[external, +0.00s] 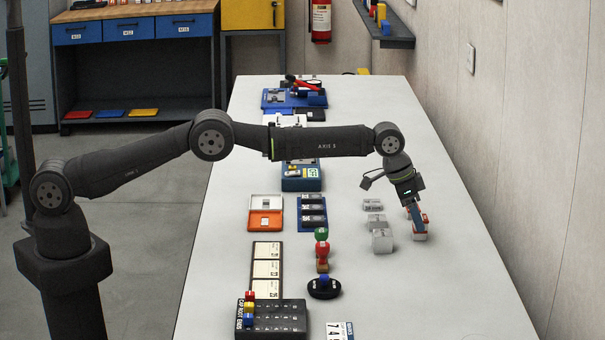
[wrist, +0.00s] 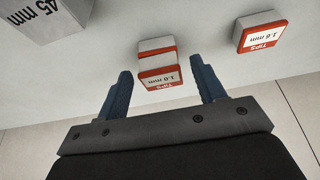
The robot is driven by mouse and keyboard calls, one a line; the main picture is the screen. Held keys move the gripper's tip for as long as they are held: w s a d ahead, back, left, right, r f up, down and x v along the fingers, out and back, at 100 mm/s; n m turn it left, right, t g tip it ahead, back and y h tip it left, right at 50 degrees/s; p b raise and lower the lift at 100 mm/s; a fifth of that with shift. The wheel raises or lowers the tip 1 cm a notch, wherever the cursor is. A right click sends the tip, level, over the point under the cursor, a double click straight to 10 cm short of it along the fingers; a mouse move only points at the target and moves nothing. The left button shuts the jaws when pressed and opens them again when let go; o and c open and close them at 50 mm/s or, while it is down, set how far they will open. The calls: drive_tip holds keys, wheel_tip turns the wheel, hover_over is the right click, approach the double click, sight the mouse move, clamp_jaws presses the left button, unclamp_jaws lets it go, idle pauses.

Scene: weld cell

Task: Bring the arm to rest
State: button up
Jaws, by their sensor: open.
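My arm reaches across the white table, with my gripper (external: 414,214) low over its right side. In the wrist view my gripper (wrist: 164,84) has its two blue fingers apart. Two small grey boxes with red-edged labels, marked TIPS, lie close together in line with the gap between the fingers; the nearer tips box (wrist: 162,77) partly covers the farther tips box (wrist: 156,45). I cannot tell whether they are stacked or side by side, or whether a finger touches them. Another tips box (wrist: 260,32) stands apart to the right.
Several grey blocks (external: 382,241) stand left of my gripper; one marked 45 mm (wrist: 45,15) shows in the wrist view. A red and green stamp (external: 322,252), a black keypad-like block (external: 270,318) and trays line the table's left side. The wall bounds the right. The front right of the table (external: 440,300) is clear.

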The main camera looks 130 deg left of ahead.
drive_tip(key=shift+r, duration=1.4)
drive_tip(key=shift+f, duration=0.15)
